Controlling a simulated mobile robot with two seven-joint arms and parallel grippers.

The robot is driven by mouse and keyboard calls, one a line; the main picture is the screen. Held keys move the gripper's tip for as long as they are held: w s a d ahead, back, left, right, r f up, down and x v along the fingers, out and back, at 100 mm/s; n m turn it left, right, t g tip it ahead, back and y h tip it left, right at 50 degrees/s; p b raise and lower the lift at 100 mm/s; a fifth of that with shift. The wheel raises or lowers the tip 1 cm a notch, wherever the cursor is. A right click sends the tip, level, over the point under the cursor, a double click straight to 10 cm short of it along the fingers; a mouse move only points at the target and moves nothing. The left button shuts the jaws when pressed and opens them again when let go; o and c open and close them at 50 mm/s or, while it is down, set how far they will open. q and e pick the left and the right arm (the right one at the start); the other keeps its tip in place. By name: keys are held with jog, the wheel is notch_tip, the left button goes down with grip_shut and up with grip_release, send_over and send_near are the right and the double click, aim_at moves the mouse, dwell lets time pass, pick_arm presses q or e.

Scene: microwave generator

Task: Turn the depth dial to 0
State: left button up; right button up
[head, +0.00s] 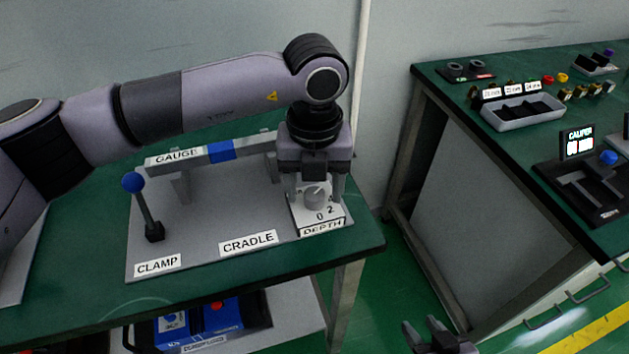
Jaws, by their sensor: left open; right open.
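The depth dial (315,195) is a light grey round knob on a white plate marked DEPTH (322,227), at the right end of the grey fixture board. The digits 0 and 2 show on the plate below the knob; other marks are partly hidden. My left gripper (315,190) points down over the dial, its open fingers on either side of the knob. I cannot tell whether the fingers touch it. My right gripper (430,335) is open and empty at the bottom edge, in front of the gap between the tables.
The fixture board (200,222) also bears a blue-knobbed clamp lever (143,205), a GAUGE bar (221,151) and a CRADLE label (248,243). A second green table at right holds a grey tray (523,113) and a caliper display (578,141). Green floor lies between the tables.

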pick_arm(q)
jog(key=shift+f, duration=0.1)
jog(key=shift+c, duration=0.2)
jog(key=c, duration=1)
